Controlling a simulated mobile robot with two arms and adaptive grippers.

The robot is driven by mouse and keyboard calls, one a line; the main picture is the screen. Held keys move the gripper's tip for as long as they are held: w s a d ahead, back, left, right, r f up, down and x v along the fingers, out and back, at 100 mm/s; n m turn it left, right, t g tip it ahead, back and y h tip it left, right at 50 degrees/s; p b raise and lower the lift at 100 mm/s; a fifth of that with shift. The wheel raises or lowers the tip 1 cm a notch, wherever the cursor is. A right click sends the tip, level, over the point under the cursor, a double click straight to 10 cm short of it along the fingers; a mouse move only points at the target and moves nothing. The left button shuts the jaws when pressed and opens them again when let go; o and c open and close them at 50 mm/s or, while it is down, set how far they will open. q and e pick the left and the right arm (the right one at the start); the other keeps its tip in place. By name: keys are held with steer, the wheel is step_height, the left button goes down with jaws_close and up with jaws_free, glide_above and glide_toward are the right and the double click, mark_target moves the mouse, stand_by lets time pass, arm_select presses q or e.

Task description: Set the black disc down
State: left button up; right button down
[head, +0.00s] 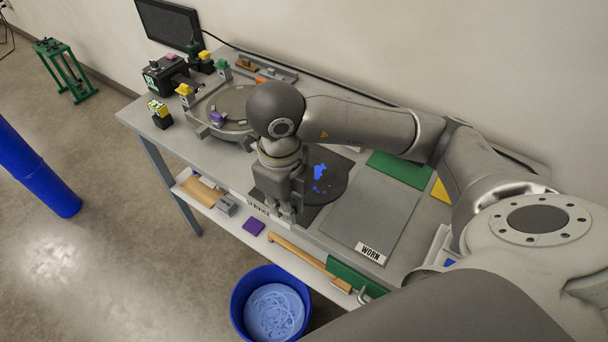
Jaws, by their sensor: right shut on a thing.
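The black disc (338,183) has blue smears on its face and appears flat at or just above a dark mat (309,213) on the cart's worktop. My right gripper (286,210) points down at the disc's left side, shut on it. The wrist and gripper hide the disc's left part and the grip itself. I cannot tell whether the disc touches the mat. My left gripper is not in view.
A grey mat labelled WORN (372,213) lies bare to the right, near a green pad (398,167). A round grey fixture (207,127) with small coloured parts stands left. A blue bin (237,308) stands on the floor before the cart. A monitor (168,24) is behind.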

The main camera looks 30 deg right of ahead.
steer(key=shift+w+d+f+m, duration=0.15)
steer(key=shift+w+d+m, duration=0.1)
steer(key=shift+w+m, duration=0.15)
steer(key=w+d+f, duration=0.1)
steer(key=w, duration=0.1)
steer(key=w+d+f, duration=0.1)
steer(key=w, duration=0.1)
steer(key=w+d+f+p, duration=0.1)
steer(key=w+d, duration=0.1)
steer(key=shift+w+d+f, duration=0.1)
steer(key=shift+w+f, duration=0.05)
steer(key=shift+w, duration=0.05)
steer(key=w+f, duration=0.1)
steer(key=w+d+f+p, duration=0.1)
steer(key=f, duration=0.1)
steer(key=w+d+f, duration=0.1)
steer(key=f, duration=0.1)
steer(key=shift+w+d+p, duration=0.25)
steer(key=shift+w+p, duration=0.05)
steer(key=shift+w, duration=0.1)
steer(key=shift+w+d+f, duration=0.2)
steer(key=shift+w+f, duration=0.1)
steer(key=shift+f, duration=0.15)
steer(key=shift+f+p, duration=0.35)
steer(key=shift+p, duration=0.1)
step_height(320, 180, down, 2)
steer(key=shift+w+f+p, duration=0.1)
steer(key=shift+p, duration=0.55)
steer(key=shift+f, duration=0.25)
